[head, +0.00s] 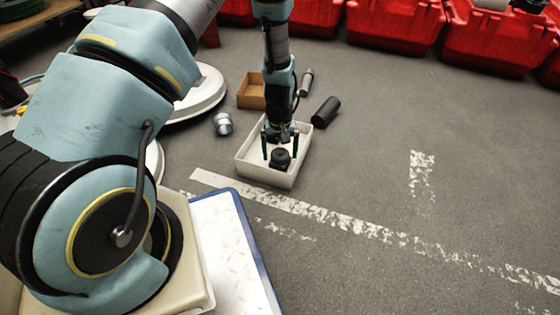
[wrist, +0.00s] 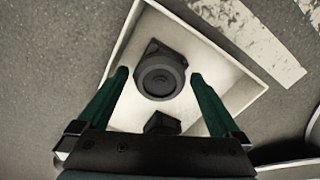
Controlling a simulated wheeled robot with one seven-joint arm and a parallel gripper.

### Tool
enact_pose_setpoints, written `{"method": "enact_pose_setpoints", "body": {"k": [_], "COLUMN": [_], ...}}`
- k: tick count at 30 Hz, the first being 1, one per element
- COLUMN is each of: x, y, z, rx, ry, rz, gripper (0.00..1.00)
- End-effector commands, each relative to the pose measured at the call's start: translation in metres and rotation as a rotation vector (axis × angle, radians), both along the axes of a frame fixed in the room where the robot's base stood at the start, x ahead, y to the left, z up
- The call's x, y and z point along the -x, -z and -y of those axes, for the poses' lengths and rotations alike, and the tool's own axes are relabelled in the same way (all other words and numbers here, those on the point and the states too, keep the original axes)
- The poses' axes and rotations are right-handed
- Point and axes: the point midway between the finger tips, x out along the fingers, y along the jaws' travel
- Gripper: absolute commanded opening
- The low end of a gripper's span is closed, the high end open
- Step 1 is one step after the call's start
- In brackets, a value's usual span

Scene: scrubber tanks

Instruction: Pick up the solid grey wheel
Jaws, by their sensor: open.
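A dark grey round part (wrist: 162,76) with a ringed top and an angular base sits in a shallow white tray (wrist: 125,122); it is the likeliest match for the solid grey wheel. In the head view the dark part (head: 280,159) is near the front of the tray (head: 262,174). My gripper (wrist: 160,75) is open, pointing down over the tray, with its green fingers on either side of the round part in the picture. I cannot tell how far above it the fingertips are. A smaller dark angular part (wrist: 162,123) lies closer to the gripper body.
A brown open box (head: 251,92), a silver cylinder (head: 223,124), a black cylinder (head: 326,112) and a grey cylindrical piece (head: 306,82) lie around the tray. Red bins (head: 395,25) line the back. The floor to the right is clear, with worn white markings (head: 350,222).

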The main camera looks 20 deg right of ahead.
Motion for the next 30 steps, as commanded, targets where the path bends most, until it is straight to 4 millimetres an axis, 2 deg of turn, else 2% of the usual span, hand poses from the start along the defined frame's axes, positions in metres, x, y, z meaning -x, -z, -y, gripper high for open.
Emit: {"method": "enact_pose_setpoints", "body": {"k": [6,27,30], "x": [-0.0005,-0.0005,-0.0006], "y": [-0.0002,-0.0004,-0.0005], "z": [0.0005,0.0005,0.0005], "rx": [0.001,0.001,0.002], "ry": [0.000,0.000,0.000], "rz": [0.001,0.001,0.002], "gripper": [1.00,0.21,0.15]}}
